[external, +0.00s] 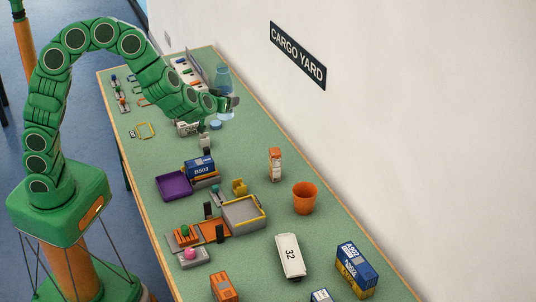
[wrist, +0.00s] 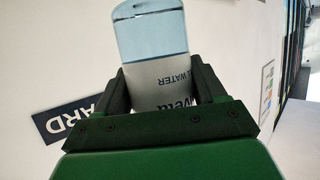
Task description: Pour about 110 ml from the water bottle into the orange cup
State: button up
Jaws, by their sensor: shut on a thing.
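In the wrist view, the bottle (wrist: 152,35) sits between the two dark fingers (wrist: 163,92), with a pale label with lettering partly hidden by the gripper. Bluish liquid shows beyond the label. Whether the bottle's bottom touches the table is unclear. The orange cup (external: 304,200) stands upright on the right side of the table, well away from my gripper. Its inside bottom is hidden.
An orange-and-white carton (external: 274,164) stands just behind the cup. A purple tray (external: 174,186), a grey tray (external: 243,215) and a white block marked 32 (external: 290,256) lie nearer. The wall runs along the table's right edge.

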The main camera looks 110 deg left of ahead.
jog(key=w+a+r+n+g, duration=0.1)
jog(key=w+r, duration=0.1)
jog(key=w, duration=0.8)
jog(key=w+a+r+n+g, duration=0.1)
jog(key=w+r, duration=0.1)
jog(key=w, duration=0.8)
jog(key=w+d+f+m+t, duration=0.1)
jog(key=w+d+f+t, duration=0.15)
jog(key=w+d, duration=0.85)
jog(key=w+d+f+m+t, duration=0.1)
jog(key=w+d+f+m, duration=0.15)
jog(key=w+d, duration=0.9)
jog(key=shift+n+g, duration=0.25)
jog(key=shift+n, duration=0.1)
jog(key=f, duration=0.5)
jog(key=w+a+f, duration=0.1)
jog(key=f, duration=0.5)
jog(key=a+f, duration=0.1)
jog(key=f, duration=0.5)
jog(key=shift+w, duration=0.25)
jog(key=shift+r, duration=0.15)
